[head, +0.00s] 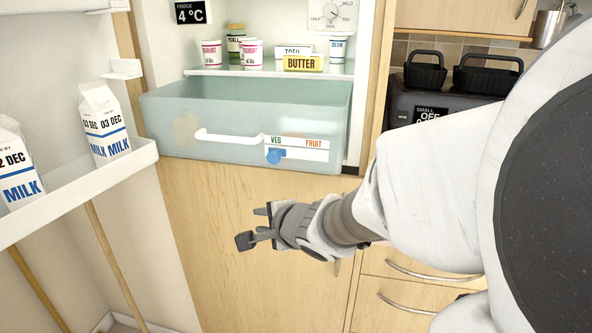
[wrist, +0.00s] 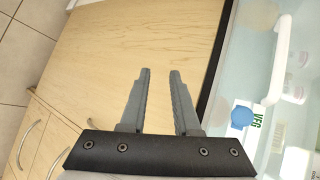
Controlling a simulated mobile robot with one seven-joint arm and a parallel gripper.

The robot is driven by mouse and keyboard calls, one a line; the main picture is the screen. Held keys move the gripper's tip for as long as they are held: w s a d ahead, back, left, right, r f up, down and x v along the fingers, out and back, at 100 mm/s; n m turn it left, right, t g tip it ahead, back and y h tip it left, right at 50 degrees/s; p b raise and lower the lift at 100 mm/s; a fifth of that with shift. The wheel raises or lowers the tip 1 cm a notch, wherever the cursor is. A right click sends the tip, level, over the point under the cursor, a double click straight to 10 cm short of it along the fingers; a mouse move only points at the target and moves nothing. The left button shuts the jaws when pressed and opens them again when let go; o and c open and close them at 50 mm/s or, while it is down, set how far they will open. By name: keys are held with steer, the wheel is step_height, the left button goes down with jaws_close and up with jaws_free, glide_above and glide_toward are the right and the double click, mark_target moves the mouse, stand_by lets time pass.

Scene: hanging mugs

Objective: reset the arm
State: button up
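My gripper (head: 257,226) is in front of the light wood panel (head: 215,250) below the fridge drawer in the head view. My arm reaches in from the right. In the wrist view, the two fingers of my gripper (wrist: 160,75) stand apart with an empty gap between them, over the wood panel. The gripper holds nothing and is clear of the drawer handle.
The translucent fridge drawer (head: 245,115) has a white handle (head: 225,137) and a VEG/FRUIT label. Milk cartons (head: 105,125) stand on the door shelf (head: 80,190) at left. Butter (head: 303,63) and pots sit above. Cabinet drawers (head: 410,290) are at lower right.

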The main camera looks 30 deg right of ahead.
steer(key=s+d+r+n+t+h+p, duration=0.1)
steer(key=s+r+n+t+h+p, duration=0.25)
steer(key=r, duration=1.25)
steer(key=s+a+f+n+g+y+p, duration=0.3)
steer(key=s+a+n+g+p, duration=0.2)
steer(key=s+a+n+g, duration=0.4)
steer(key=s+a+n, duration=0.1)
steer(key=s+n, duration=0.4)
steer(key=n, duration=0.2)
steer(key=shift+a+f+g, duration=0.15)
steer(key=shift+g, duration=0.2)
